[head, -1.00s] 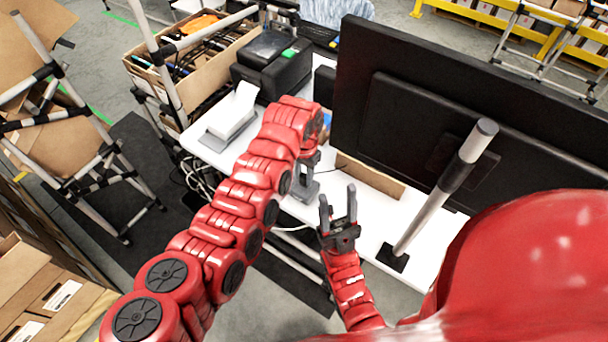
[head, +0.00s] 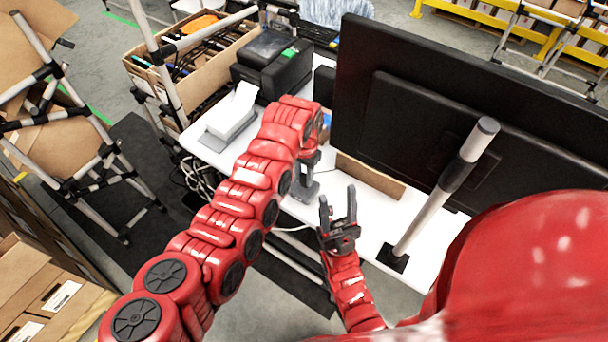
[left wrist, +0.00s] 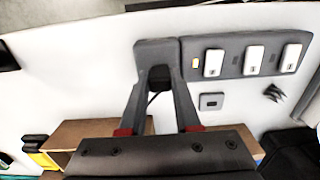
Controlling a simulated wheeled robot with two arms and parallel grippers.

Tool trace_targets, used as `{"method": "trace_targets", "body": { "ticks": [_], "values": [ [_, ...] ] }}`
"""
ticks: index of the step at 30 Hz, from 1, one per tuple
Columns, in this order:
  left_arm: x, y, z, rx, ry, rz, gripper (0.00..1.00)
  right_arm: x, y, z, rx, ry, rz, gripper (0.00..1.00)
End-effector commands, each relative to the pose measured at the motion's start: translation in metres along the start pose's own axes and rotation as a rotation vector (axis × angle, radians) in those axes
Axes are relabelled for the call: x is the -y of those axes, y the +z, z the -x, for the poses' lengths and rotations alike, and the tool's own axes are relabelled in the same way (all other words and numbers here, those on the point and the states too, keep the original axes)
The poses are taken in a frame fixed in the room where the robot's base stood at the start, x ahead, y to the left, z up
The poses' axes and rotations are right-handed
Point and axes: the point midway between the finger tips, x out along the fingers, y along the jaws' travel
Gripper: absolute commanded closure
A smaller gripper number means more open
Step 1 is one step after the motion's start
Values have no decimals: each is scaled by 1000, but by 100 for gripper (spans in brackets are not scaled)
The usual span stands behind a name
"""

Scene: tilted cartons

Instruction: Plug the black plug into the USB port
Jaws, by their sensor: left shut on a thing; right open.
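My left gripper (head: 302,188) reaches down to the white table in the head view. In the left wrist view its fingers (left wrist: 157,70) are shut on a dark piece, seemingly the black plug (left wrist: 158,78), mostly hidden between them; a thin dark cable shows there. The fingertips are close beside the left end of a grey strip (left wrist: 232,58) with several white blocks on it. I cannot tell whether the plug touches it, nor which opening is the USB port. My right gripper (head: 338,196) is open and empty over the table's near edge.
A small grey box (left wrist: 211,101) and a small black item (left wrist: 272,93) lie near the strip. A large black monitor (head: 450,110), a metal pole (head: 440,195) and a cardboard piece (head: 370,176) stand on the right. A white-and-grey device (head: 229,117) and a black printer (head: 272,66) are at the back left.

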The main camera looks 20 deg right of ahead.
Motion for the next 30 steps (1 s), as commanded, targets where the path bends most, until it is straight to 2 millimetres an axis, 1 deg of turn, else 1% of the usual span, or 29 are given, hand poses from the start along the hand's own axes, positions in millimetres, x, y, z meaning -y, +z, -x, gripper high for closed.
{"method": "trace_targets", "body": {
  "ticks": [11,21,30],
  "values": [
    [0,0,-1,0,0,0,100,0,1,4,0,0,0,50],
    [0,0,0,0,0,0,100,0,1,4,0,0,0,50],
    [0,0,-6,0,0,0,100,0,1,8,0,0,0,50]
  ]
}}
